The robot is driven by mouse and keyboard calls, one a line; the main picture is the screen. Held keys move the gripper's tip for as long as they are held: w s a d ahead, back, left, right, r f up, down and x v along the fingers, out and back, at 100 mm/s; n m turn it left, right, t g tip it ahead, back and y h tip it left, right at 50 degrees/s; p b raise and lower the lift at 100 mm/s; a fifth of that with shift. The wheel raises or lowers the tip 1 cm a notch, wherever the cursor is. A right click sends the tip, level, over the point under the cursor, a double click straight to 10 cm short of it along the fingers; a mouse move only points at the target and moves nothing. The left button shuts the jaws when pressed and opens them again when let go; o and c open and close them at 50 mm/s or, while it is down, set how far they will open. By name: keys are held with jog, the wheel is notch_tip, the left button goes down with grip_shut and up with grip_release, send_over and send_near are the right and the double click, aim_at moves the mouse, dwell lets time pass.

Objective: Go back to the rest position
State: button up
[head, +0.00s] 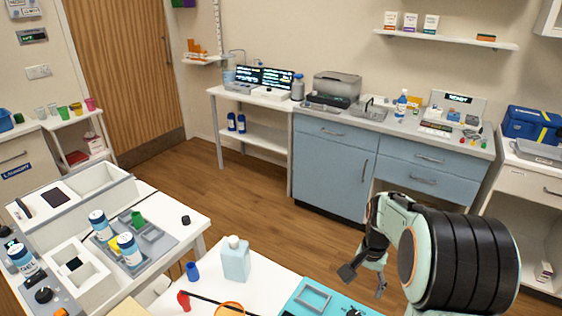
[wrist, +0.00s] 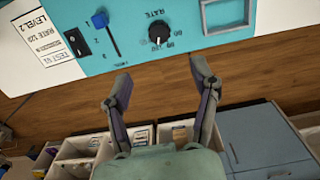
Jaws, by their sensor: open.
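My gripper (head: 362,277) hangs at the lower right of the head view, over the floor beside the front table's teal panel (head: 340,303). It is open and empty. In the wrist view my gripper (wrist: 160,88) shows two spread fingers with nothing between them. The teal panel (wrist: 180,65) lies beyond the fingertips there, with a black dial (wrist: 159,32), a blue slider knob (wrist: 100,20) and a grey square frame (wrist: 228,12). I cannot tell the exact gap between fingertips and panel.
A grey tray (head: 178,240) with bottles is on the left table. Blue cabinets (head: 333,170) stand behind; wooden floor (head: 260,215) between is clear.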

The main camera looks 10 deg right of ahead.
jog(key=s+a+r+n+t, duration=0.2)
jog(key=a+r+n+t, duration=0.1)
jog(key=a+r, duration=0.75)
jog(key=s+a+f+n+g, duration=0.1)
jog(key=s+a+n, duration=0.2)
jog(key=s, duration=0.6)
jog(key=s+a+f+n+g, duration=0.1)
jog(key=s+a+n+g, duration=0.1)
jog(key=s, duration=0.8)
jog(key=shift+s+a+f+n+y, duration=0.3)
jog(key=shift+a+n+y, duration=0.1)
jog(key=shift+a+n, duration=0.6)
jog(key=shift+d, duration=0.1)
